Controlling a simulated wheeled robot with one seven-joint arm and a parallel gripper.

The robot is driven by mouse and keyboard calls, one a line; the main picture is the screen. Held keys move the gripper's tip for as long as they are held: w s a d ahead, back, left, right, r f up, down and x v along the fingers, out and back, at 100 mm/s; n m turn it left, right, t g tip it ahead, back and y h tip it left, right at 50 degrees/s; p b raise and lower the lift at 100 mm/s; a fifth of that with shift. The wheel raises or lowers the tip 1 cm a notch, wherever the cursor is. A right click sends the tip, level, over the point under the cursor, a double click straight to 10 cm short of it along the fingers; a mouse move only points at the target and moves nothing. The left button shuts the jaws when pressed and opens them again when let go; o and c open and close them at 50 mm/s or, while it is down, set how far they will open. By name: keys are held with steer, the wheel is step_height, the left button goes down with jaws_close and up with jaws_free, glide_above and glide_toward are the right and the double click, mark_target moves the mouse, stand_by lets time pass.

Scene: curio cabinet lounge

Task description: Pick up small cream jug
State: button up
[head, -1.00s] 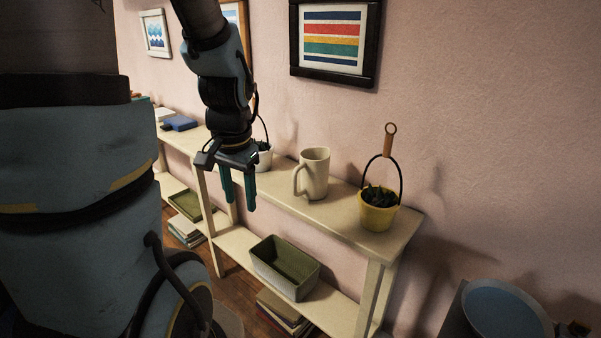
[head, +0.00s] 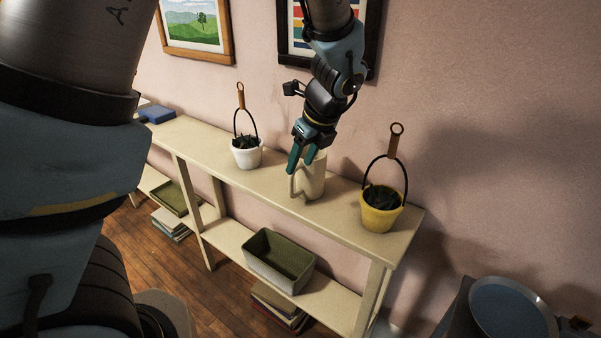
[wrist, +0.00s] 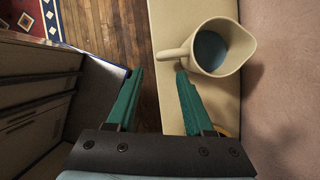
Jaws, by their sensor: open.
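The small cream jug (head: 313,181) stands upright on the top of the cream shelf unit, between two potted plants. Its handle (head: 297,182) points to the left and front. In the wrist view the jug (wrist: 232,49) is seen from above with a blue-grey inside, its handle reaching left towards the fingers. My gripper (head: 301,164) is open and empty, pointing down at the handle side of the jug. In the wrist view my gripper (wrist: 158,75) has its right fingertip close below the handle; I cannot tell whether they touch. My fingers and wrist hide part of the jug's top in the head view.
A yellow pot (head: 381,215) with a tall handle stands right of the jug; a white pot (head: 247,156) with a similar handle stands left. A green-lined bin (head: 265,268) sits below. The wall is close behind.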

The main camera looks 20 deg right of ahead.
mark_target(291, 197)
steer(key=p+x, duration=0.1)
steer(key=x, duration=0.9)
jaws_close()
stand_by(0.4)
stand_by(1.0)
